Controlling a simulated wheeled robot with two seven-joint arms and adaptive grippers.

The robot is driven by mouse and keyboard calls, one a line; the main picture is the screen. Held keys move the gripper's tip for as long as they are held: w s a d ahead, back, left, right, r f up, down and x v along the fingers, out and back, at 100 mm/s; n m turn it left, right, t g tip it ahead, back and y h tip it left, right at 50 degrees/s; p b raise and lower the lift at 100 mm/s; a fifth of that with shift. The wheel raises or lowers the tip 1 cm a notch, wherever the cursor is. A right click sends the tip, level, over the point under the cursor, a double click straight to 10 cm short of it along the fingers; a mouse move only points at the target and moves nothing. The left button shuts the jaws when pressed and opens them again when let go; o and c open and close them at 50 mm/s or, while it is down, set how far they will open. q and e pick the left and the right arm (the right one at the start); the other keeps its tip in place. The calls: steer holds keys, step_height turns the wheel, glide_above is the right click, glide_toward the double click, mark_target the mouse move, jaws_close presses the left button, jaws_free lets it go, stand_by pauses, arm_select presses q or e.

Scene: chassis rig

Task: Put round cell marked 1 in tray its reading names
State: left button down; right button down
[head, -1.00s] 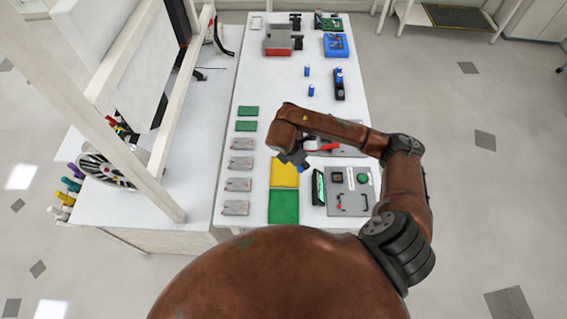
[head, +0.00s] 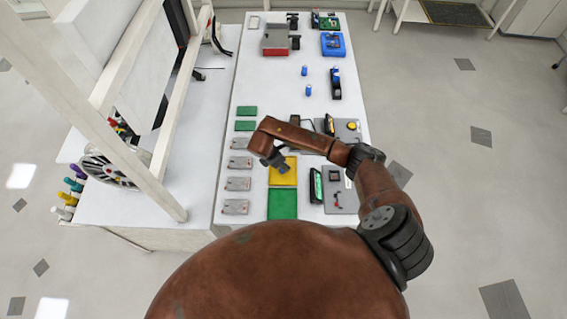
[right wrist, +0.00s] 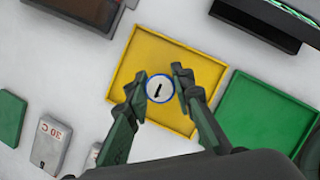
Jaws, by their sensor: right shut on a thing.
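The round cell (right wrist: 159,89) has a white end with a black mark that looks like a 1 and a blue rim. My right gripper (right wrist: 158,88) is shut on it in the right wrist view, over the yellow tray (right wrist: 190,62). In the head view my right gripper (head: 279,164) is over the same yellow tray (head: 283,180), and the cell is hidden. The height above the tray floor is hard to tell. The green tray (head: 282,205) lies directly beside the yellow one; it also shows in the right wrist view (right wrist: 262,118). My left gripper is out of view.
Grey blocks (head: 237,184) line the left of the trays, with green plates (head: 246,111) beyond. A meter with a green screen (head: 317,186) and a grey panel (head: 341,196) stand to the right. Blue cells (head: 304,71) stand farther back.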

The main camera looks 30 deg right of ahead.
steer(key=c, duration=2)
jaws_free()
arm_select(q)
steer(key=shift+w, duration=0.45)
arm_select(e)
steer(key=o, duration=0.3)
steer(key=shift+o, duration=0.2)
arm_select(q)
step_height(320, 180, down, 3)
steer(key=b, duration=0.2)
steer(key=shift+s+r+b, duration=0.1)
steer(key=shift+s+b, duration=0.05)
steer(key=shift+b, duration=0.2)
arm_select(e)
steer(key=v, duration=1.2)
steer(key=shift+d, duration=0.1)
